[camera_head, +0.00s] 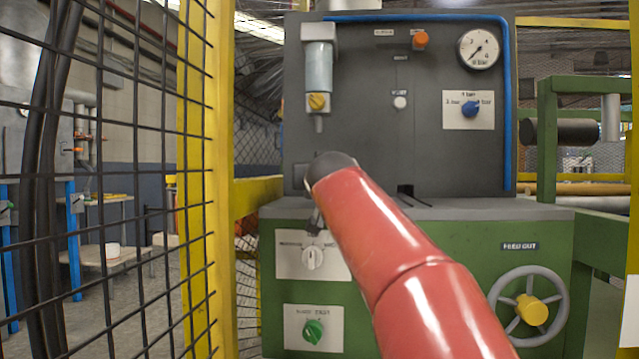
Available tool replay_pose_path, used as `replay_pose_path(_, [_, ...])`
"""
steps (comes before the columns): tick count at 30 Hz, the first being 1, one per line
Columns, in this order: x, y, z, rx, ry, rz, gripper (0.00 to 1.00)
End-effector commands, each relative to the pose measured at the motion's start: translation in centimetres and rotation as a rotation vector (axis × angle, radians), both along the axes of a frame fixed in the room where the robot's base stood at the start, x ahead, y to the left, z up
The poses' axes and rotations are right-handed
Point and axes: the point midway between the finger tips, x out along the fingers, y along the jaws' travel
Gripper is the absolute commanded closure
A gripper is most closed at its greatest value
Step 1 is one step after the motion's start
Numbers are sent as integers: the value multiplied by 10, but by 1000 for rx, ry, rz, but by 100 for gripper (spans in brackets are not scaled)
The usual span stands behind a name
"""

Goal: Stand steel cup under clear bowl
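The clear bowl (318,68) hangs upright at the upper left of the dark panel, with a yellow knob (317,102) and a short grey drain stub below it. I see no steel cup; my red arm covers the middle of the bench top. The arm rises from the lower right, and its dark end cap is just below the drain stub in the picture.
A green cabinet with a grey top (480,209) carries the panel. A handwheel (529,306) is at its lower right, with white (313,258) and green (313,331) knobs on its front. A yellow-framed mesh fence (194,180) stands close on the left.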

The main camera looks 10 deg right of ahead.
Motion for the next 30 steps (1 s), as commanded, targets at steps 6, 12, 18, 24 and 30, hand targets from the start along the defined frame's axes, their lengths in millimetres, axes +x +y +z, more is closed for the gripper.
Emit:
replay_pose_path(6, [0, 0, -4, 0, -2, 0, 66])
replay_pose_path(12, [0, 0, -9, 0, -1, 0, 66])
replay_pose_path(18, [0, 0, -8, 0, 0, 0, 21])
replay_pose_path(24, [0, 0, -8, 0, 0, 0, 21])
replay_pose_path(30, [-7, 1, -4, 0, -3, 1, 21])
